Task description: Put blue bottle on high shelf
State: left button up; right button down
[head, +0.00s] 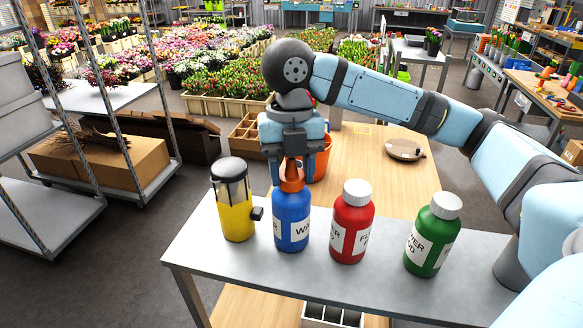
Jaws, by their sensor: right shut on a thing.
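The blue bottle (292,227) has an orange cap and a white label. It is upright at the grey raised shelf (385,282), between a yellow container (237,213) and a red bottle (351,228). My right gripper (291,168) points down and is shut on the blue bottle at its orange cap, from above. The bottle's base is at the shelf surface, but I cannot tell if it bears its weight there. My left gripper is not in view.
A green bottle (433,240) stands farther right on the same shelf. Behind are a wooden table (367,190), an orange bucket (318,162) and a round dish (404,150). A metal rack (82,95) stands at left. The shelf's front strip is clear.

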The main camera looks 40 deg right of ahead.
jog(key=c, duration=0.5)
grip_release()
jog(key=shift+f, duration=0.1)
jog(key=shift+c, duration=0.2)
notch_tip(320, 180, up, 12)
jog(key=w, duration=0.1)
jog(key=shift+w+d, duration=0.3)
jog(key=shift+w, duration=0.05)
